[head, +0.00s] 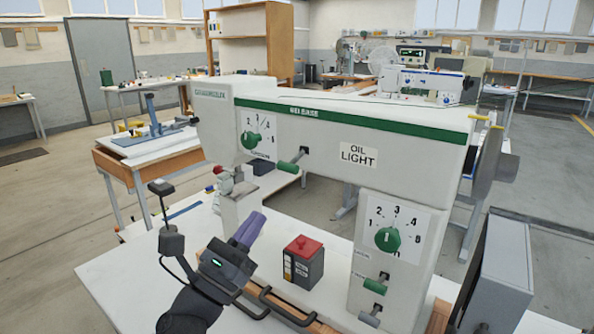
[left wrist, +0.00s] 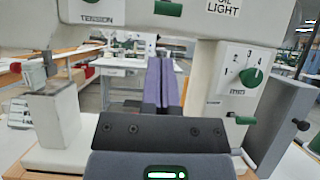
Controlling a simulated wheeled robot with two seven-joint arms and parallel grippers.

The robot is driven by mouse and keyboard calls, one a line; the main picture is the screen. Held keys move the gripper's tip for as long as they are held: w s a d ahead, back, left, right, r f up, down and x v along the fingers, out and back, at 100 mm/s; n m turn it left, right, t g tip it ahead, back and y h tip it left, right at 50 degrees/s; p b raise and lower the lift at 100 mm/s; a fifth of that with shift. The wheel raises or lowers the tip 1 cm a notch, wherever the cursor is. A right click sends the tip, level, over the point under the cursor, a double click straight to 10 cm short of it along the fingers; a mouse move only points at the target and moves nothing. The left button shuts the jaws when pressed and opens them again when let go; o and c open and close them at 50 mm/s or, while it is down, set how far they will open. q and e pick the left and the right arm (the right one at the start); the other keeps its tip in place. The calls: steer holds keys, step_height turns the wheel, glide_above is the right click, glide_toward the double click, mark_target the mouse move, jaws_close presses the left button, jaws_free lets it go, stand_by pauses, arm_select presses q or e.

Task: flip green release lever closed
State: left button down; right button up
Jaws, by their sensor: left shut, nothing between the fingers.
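My left gripper (head: 254,220) is shut and empty, below and left of the upper lever, touching neither. Its purple fingers (left wrist: 163,64) point toward the press. My right gripper is out of view.
A dark box with a red top (head: 303,262) stands just right of my left gripper. A grey-handled lever (head: 369,317) is under the lower green one. The press's small post (head: 238,205) rises behind the fingers. White tabletop is clear at left.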

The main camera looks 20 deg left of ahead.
mark_target(295, 159)
arm_select(q)
steer(key=p+x, duration=0.1)
steer(key=x, duration=0.8)
steer(key=shift+w+r, duration=0.15)
steer(key=shift+w, duration=0.2)
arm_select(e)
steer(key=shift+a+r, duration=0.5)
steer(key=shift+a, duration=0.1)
arm_select(q)
steer(key=shift+d, duration=0.1)
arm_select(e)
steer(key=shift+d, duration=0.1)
